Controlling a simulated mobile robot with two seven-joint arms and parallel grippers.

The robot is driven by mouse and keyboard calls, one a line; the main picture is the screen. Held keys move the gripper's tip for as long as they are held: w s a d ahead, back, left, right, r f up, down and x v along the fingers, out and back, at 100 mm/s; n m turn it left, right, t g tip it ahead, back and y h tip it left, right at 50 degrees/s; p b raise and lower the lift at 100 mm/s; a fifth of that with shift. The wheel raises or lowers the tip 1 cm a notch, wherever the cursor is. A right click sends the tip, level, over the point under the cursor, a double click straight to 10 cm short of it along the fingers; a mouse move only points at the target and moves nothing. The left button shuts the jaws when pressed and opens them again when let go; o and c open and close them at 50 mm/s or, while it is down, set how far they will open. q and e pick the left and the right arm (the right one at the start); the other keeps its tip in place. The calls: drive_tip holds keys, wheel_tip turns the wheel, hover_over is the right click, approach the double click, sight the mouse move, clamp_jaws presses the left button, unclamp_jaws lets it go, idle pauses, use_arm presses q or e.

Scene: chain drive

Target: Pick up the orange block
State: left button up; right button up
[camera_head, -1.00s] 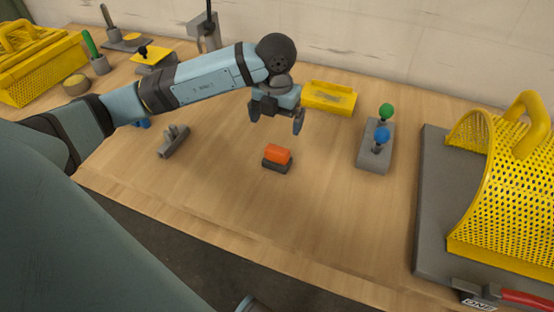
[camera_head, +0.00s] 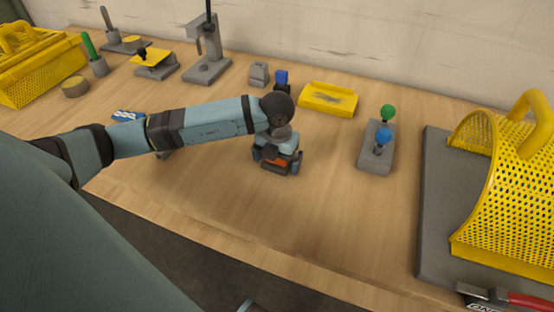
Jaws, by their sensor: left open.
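The orange block (camera_head: 270,158) sits on a dark grey base (camera_head: 274,168) on the wooden table, near the middle of the head view. My left gripper (camera_head: 275,164) is lowered over it, open, with one finger to the left of the block and one to the right. The gripper body hides the top and part of the right side of the block. I cannot tell whether the fingers touch it. My right gripper does not show.
A grey base with green and blue knobs (camera_head: 376,153) stands to the right. A yellow tray (camera_head: 328,99) lies behind. A yellow perforated guard (camera_head: 505,190) on a grey plate (camera_head: 440,235) fills the far right. The table in front of the block is clear.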

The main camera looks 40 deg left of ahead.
use_arm(q)
drive_tip(key=shift+c, duration=0.5)
drive_tip(key=shift+r, duration=0.1)
drive_tip(key=c, duration=0.9)
wheel_tip(320, 180, up, 20)
drive_tip(key=shift+p, duration=1.25)
